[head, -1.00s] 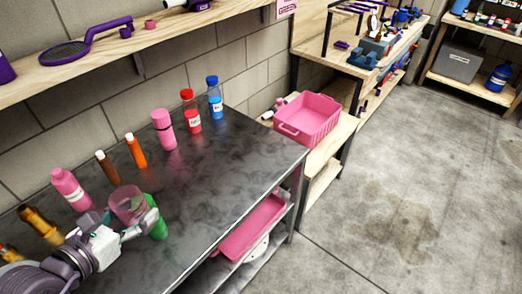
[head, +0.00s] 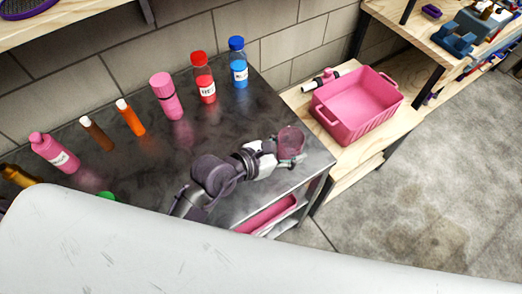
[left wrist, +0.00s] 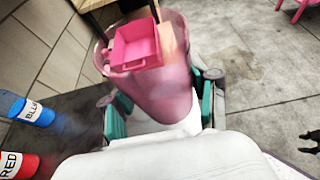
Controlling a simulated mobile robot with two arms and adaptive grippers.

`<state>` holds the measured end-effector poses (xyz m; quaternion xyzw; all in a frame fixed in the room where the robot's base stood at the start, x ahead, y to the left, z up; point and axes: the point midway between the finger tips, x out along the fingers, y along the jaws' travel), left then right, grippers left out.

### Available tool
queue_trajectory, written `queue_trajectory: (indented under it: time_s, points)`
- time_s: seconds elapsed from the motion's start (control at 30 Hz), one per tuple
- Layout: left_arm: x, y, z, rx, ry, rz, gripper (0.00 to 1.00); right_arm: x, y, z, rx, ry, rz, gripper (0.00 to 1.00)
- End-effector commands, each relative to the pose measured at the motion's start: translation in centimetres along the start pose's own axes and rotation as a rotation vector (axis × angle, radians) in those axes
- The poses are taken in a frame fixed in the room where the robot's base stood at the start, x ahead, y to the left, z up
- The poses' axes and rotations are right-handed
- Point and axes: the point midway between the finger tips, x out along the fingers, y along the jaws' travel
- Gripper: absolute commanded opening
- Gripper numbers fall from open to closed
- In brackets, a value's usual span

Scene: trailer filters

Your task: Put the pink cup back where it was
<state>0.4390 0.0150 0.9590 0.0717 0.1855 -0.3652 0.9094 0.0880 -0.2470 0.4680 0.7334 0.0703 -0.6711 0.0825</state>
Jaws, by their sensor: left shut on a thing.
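The translucent pink cup (head: 290,141) is held above the right end of the dark metal table (head: 215,138) in the head view. My left gripper (head: 287,156) is shut on it. In the left wrist view the cup (left wrist: 160,98) sits between the green-padded fingers of my left gripper (left wrist: 160,112), and the pink bin shows beyond and through it. My right gripper is not in view.
A pink bin (head: 388,125) stands on a wooden shelf right of the table. A white surface covers the lower foreground.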

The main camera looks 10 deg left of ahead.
Motion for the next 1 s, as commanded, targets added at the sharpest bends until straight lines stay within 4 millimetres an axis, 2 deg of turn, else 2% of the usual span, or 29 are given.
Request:
queue_trajectory:
  time_s: [0.07, 0.17, 0.3, 0.5, 0.6, 0.77, 1.0]
  points:
    - [0.7, -0.5, -0.2, 0.012, -0.001, -0.011, 0.17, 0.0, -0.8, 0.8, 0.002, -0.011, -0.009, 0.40]
    - [1.0, 0.5, -1.1, 0.019, 0.001, -0.015, 0.17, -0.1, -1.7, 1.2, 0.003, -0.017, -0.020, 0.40]
    - [1.1, 3.6, -3.1, 0.019, 0.004, -0.013, 0.17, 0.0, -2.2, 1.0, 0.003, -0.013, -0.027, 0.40]
    - [1.4, 8.0, -5.9, 0.016, 0.001, -0.013, 0.17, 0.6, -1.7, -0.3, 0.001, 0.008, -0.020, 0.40]
    - [1.5, 9.4, -6.8, 0.015, 0.000, -0.014, 0.17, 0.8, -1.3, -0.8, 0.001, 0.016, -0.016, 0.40]
    - [1.6, 10.5, -7.5, 0.014, -0.002, -0.014, 0.17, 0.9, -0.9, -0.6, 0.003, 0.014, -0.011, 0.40]
    - [2.9, 10.5, -10.5, 0.011, -0.002, -0.015, 0.17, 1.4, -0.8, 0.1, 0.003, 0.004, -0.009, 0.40]
